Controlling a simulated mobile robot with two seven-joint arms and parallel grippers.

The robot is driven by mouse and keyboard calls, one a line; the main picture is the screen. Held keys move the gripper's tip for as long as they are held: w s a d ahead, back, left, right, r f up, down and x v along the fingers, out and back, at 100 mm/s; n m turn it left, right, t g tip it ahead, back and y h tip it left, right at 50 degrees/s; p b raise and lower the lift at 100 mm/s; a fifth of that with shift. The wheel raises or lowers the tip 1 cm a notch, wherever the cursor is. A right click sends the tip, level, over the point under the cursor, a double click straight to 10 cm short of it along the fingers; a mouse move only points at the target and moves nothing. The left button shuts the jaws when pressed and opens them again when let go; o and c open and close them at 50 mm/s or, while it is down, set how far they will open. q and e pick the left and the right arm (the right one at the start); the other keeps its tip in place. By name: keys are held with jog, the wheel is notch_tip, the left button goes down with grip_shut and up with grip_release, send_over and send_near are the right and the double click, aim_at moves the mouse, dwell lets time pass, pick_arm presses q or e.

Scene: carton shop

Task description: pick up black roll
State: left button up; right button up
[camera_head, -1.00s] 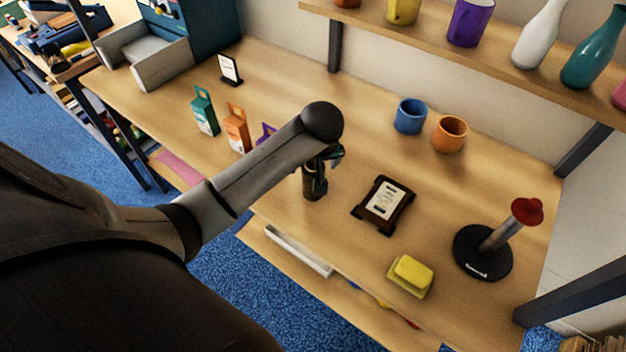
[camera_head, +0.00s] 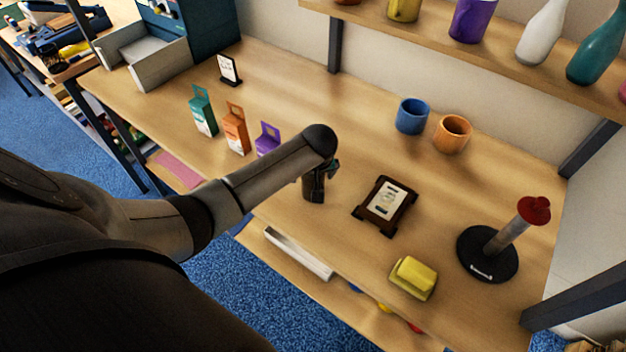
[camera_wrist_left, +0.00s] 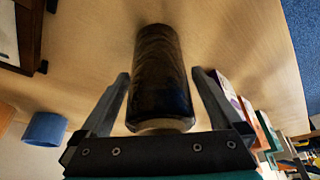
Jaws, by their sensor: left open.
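The black roll (camera_wrist_left: 160,70) lies between the two open fingers of my left gripper (camera_wrist_left: 161,76) in the left wrist view. Gaps show on both sides, so the fingers do not appear to press on it. In the head view the black roll (camera_head: 313,188) stands upright on the table near its front edge. My left gripper (camera_head: 328,168) is right at it there, under the end of my arm. The arm and gripper hide the roll's upper part. My right gripper is not in view.
A dark framed plaque (camera_head: 385,205) lies right of the roll. Purple (camera_head: 267,139), orange (camera_head: 235,130) and teal (camera_head: 203,112) boxes stand to the left. Blue (camera_head: 411,117) and orange (camera_head: 452,134) mugs are behind. A yellow block (camera_head: 413,277) and a red-topped stand (camera_head: 487,252) are at right.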

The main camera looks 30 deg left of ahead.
pick_arm(q)
grip_shut()
dwell(0.8)
